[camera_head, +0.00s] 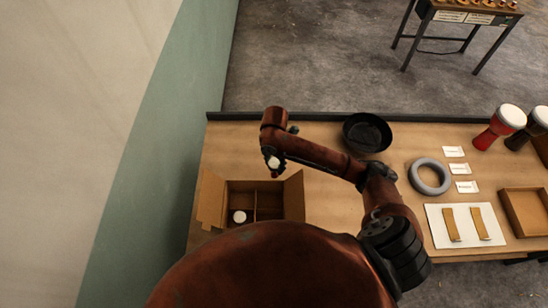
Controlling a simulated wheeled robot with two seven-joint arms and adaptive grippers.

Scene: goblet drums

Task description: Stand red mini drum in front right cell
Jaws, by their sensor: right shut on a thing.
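My right gripper (278,157) hangs over the back edge of an open cardboard box (293,197) on the table. It is shut on the red mini drum (274,175), which shows as a small white top with a bit of red. The drum is above the box's back part, and the gripper hides some of it. The box has dividers that make cells, and another white-topped drum (239,216) stands in a left cell. The box's front part is hidden by my body. My left gripper is not in view.
A black round pan (367,133) stands to the right of the box. Further right are a grey ring (430,176), white cards, a white board (466,226) with two wooden blocks, a wooden tray (524,212), and a large red drum (499,127) beside a dark one.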

